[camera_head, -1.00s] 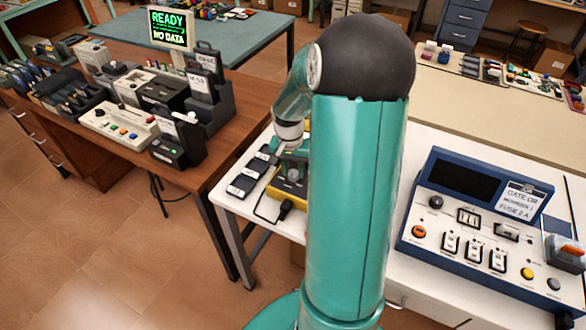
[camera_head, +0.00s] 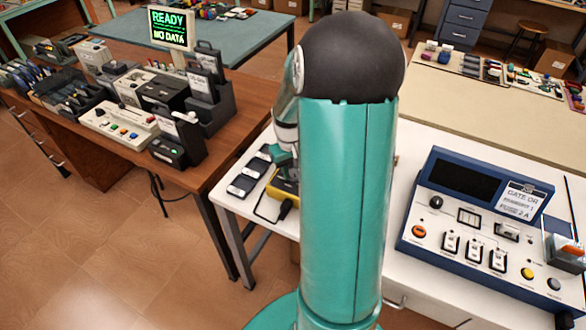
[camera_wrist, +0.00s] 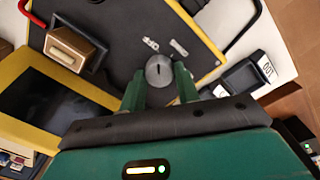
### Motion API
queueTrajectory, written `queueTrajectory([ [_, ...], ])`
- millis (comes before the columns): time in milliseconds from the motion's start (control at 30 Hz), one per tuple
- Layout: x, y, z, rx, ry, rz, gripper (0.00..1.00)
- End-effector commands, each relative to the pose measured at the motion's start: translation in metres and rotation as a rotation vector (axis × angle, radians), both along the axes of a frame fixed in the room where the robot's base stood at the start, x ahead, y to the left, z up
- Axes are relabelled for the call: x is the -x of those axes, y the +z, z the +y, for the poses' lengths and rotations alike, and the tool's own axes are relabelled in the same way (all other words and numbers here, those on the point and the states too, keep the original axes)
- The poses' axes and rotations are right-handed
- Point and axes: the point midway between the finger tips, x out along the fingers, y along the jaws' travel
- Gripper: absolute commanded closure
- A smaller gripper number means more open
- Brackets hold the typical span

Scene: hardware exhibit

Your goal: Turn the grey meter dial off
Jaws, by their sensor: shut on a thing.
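The grey meter dial (camera_wrist: 159,71) is a round knob with a dark slot mark, on the dark face of a yellow-edged meter (camera_wrist: 115,45) in the wrist view. My gripper (camera_wrist: 160,80) has its two green fingers on either side of the dial, shut on it. In the head view only a yellow edge of the meter (camera_head: 284,190) shows on the white table. My arm hides the dial and most of the meter there.
A dark device with a white label (camera_wrist: 243,79) lies beside the meter. A blue console (camera_head: 470,235) stands right of my arm. A brown desk (camera_head: 205,165) with equipment is at left.

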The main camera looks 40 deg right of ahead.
Motion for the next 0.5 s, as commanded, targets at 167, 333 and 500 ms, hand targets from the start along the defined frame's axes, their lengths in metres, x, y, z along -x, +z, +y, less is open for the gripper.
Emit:
queueTrajectory([
  [167,-0.0002,0.0011,-0.0003,0.001,0.045,-0.001,0.91],
  [333,-0.0003,0.0011,-0.0003,0.002,0.061,-0.001,0.91],
  [500,-0.0003,0.0011,-0.0003,0.002,0.062,-0.001,0.91],
])
